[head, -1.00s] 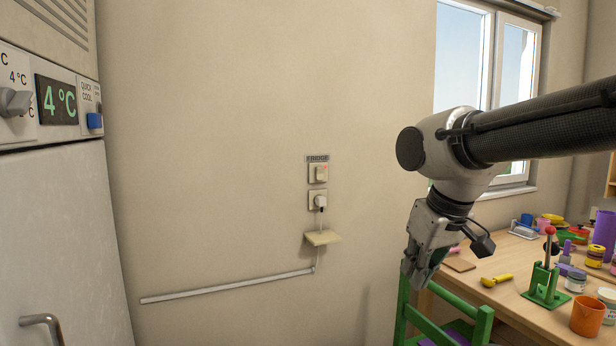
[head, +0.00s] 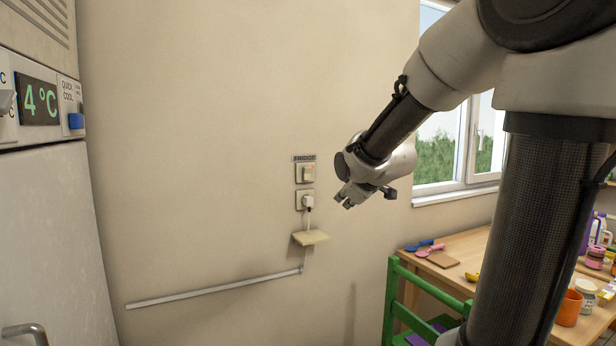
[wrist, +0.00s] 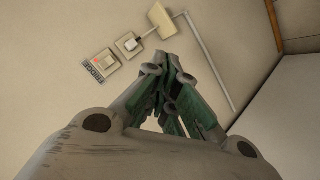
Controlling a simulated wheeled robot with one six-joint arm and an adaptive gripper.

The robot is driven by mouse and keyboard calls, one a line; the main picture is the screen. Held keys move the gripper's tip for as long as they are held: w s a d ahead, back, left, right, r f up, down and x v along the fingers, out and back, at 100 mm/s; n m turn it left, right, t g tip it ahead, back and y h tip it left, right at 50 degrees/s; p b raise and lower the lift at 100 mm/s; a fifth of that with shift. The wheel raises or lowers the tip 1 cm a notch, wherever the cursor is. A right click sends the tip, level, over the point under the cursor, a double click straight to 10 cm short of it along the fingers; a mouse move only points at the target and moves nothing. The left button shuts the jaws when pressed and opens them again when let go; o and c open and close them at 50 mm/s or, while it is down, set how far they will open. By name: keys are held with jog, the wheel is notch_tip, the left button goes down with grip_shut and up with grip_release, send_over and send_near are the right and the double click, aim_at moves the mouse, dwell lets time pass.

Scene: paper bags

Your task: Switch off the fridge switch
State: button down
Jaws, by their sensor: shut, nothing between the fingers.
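The fridge switch (head: 306,173) is a small cream wall switch under a "FRIDGE" label (head: 304,158), with a reddish spot on its rocker. It also shows in the wrist view (wrist: 102,64), beside its label. Just below it in the head view is a socket (head: 306,200) with a white plug in it. My gripper (head: 346,202) is in front of the wall, to the right of the socket in the head view. In the wrist view my gripper (wrist: 172,62) is shut and empty, apart from the switch. The gap to the wall is hard to judge.
A small cream shelf (head: 310,238) juts from the wall below the socket, with a cable duct (head: 215,289) below. The fridge (head: 50,230) stands at left. A green chair (head: 425,290) and a cluttered wooden table (head: 455,262) are at right. The wall between fridge and socket is clear.

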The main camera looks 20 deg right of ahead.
jog(key=w+d+n+t+y, duration=0.1)
jog(key=w+n+t, duration=0.3)
jog(key=w, duration=0.5)
jog(key=w+d+f+n+t+y, duration=0.1)
jog(key=w+d+n+t, duration=0.2)
jog(key=w+n, duration=0.4)
jog(key=w+t, duration=0.1)
jog(key=w, duration=0.2)
jog(key=shift+w+f+t, duration=0.2)
jog(key=shift+t, duration=0.1)
